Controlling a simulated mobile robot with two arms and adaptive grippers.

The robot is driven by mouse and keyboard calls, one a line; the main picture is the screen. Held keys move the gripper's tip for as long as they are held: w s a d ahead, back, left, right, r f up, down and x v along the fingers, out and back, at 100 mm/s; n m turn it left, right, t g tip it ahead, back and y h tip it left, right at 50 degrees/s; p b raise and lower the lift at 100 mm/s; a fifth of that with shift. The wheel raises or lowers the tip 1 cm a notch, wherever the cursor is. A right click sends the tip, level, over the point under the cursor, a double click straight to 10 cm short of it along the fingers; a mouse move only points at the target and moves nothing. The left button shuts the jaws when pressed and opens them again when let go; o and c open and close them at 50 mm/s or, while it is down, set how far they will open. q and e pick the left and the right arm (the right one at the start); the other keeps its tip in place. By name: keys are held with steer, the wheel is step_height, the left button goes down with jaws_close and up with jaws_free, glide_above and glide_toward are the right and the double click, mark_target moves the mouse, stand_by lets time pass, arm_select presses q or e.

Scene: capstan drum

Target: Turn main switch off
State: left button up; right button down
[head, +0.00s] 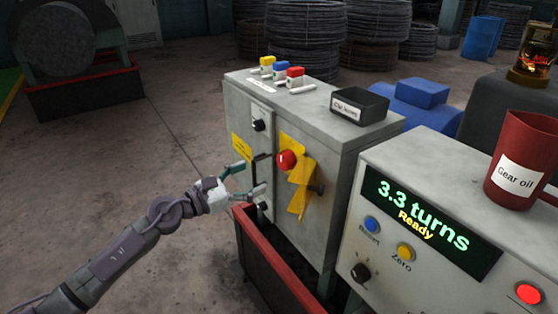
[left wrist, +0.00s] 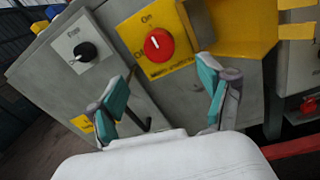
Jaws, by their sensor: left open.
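The main switch appears to be the red round knob (head: 286,160) on the front of the grey cabinet (head: 240,112). In the left wrist view the knob (left wrist: 158,45) sits on a yellow plate (left wrist: 128,32) with "On" above it and smaller lettering below. I cannot tell surely which mark it points to. My left gripper (head: 250,178) is open and empty in front of the cabinet, just left of and below the knob. In the left wrist view its teal-padded fingers (left wrist: 162,88) are spread below the knob, apart from it. My right gripper is not in view.
A yellow bracket-like piece (head: 299,180) hangs right beside the knob. A black knob (head: 258,125) is at upper left on the cabinet. A red-rimmed tray (head: 272,262) lies below. A console (head: 430,215) reading "3.3 turns Ready" stands right.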

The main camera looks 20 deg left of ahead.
mark_target(282, 164)
arm_select(q)
steer(key=x, duration=0.4)
steer(key=shift+w+d+r+p, duration=0.15)
steer(key=shift+p, duration=0.25)
steer(key=x, duration=0.5)
steer(key=shift+w+d+f, duration=0.1)
steer(key=shift+w+f, duration=0.15)
steer(key=shift+w, duration=0.05)
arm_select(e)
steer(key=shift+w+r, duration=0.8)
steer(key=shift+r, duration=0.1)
arm_select(q)
steer(key=shift+c, duration=0.3)
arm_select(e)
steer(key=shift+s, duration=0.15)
arm_select(q)
steer(key=shift+p, duration=0.3)
steer(key=c, duration=1.1)
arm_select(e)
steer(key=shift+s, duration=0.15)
